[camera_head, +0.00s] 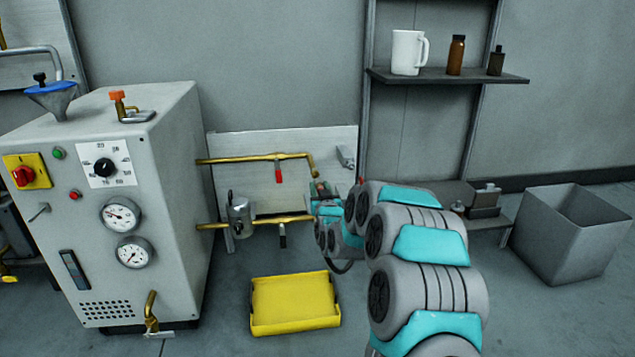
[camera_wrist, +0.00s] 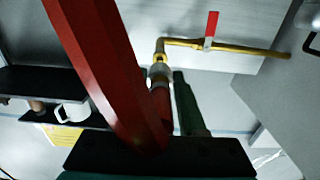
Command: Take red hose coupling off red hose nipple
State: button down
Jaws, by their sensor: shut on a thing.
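The red hose coupling (camera_wrist: 160,106) sits in the middle of the wrist view, between my fingers. Its far end meets a metallic fitting, the hose nipple (camera_wrist: 159,72), at the end of a bent brass pipe. Coupling and nipple appear in line, with no clear gap; whether they are still joined I cannot tell. My gripper (camera_wrist: 166,95) is shut on the coupling; a dark green finger shows on its right side. A broad red bar crosses close to the camera and hides the left side. In the head view my gripper (camera_head: 322,190) is by the pipe's bent end, with the coupling mostly hidden.
The upper brass pipe (camera_head: 245,158) has a red-handled valve (camera_head: 279,173). A lower brass pipe (camera_head: 275,219) runs beneath. The grey machine cabinet (camera_head: 180,210) stands left. A yellow tray (camera_head: 294,323) lies on the floor; a grey bin (camera_head: 560,245) and wall shelf (camera_head: 450,77) are right.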

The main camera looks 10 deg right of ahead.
jog(key=shift+s, duration=0.6)
